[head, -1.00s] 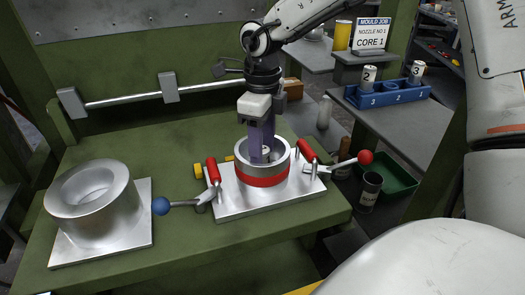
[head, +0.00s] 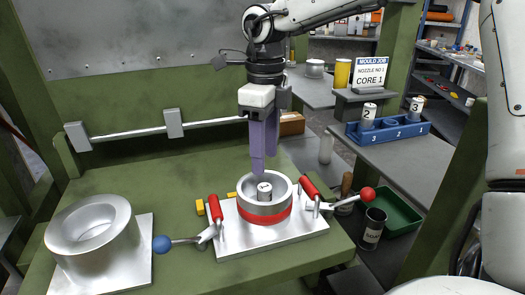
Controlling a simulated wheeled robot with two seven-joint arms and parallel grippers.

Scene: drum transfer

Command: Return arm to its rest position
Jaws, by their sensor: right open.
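My right gripper (head: 264,166) hangs above the drum with its purple fingers pointing down, open and empty. Its fingertips are above the drum's rim, apart from it. The drum (head: 242,208) is a silver ring with a red band, standing on a metal plate between two toggle clamps. A small silver core (head: 264,192) with a mark on its top stands upright inside it. The left clamp (head: 214,208) has a red grip and a blue ball; the right clamp (head: 312,188) has a red grip and a red ball. My left gripper is not in view.
A silver flanged part (head: 90,225) sits on a plate at the left. A blue rack (head: 400,131) with cores marked 2 and 3 stands on the grey side table. A sign (head: 369,73) reads CORE 1. A green bin (head: 395,215) and a soaker can (head: 372,228) are at the right.

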